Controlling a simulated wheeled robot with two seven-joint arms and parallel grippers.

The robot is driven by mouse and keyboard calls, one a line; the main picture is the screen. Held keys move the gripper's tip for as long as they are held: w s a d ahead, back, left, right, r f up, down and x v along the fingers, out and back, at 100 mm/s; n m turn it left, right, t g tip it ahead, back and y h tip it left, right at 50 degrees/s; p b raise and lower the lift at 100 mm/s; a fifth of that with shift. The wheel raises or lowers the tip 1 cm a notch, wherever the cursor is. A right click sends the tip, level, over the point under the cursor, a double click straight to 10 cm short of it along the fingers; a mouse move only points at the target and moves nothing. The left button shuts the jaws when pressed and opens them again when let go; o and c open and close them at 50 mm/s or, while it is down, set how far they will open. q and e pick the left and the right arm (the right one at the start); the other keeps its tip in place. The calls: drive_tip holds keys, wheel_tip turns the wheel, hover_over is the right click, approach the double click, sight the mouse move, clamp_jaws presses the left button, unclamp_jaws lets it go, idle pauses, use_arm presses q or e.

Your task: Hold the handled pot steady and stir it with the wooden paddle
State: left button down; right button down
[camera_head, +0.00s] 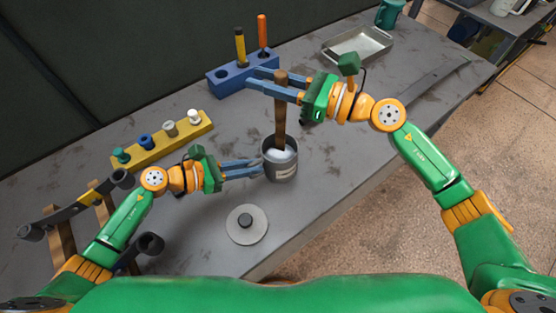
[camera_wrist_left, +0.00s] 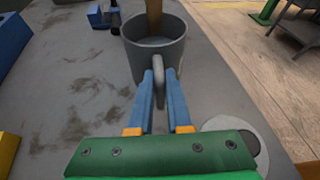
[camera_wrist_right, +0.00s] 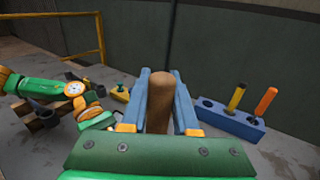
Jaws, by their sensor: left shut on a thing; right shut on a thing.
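In the right wrist view the paddle's rounded top (camera_wrist_right: 160,95) sits between the fingers. The paddle's lower end is hidden inside the pot.
A round grey lid (camera_head: 246,226) with a dark knob lies in front of the pot. A blue block (camera_head: 228,80) holds two handled tools behind. A yellow rack (camera_head: 160,146) with several pegs is at left, a metal tray (camera_head: 357,46) at back right. Table at right is clear.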

wheel_tip(320, 180, up, 6)
idle(0.4)
use_arm(q)
drive_tip(key=c, duration=0.8)
unclamp_jaws()
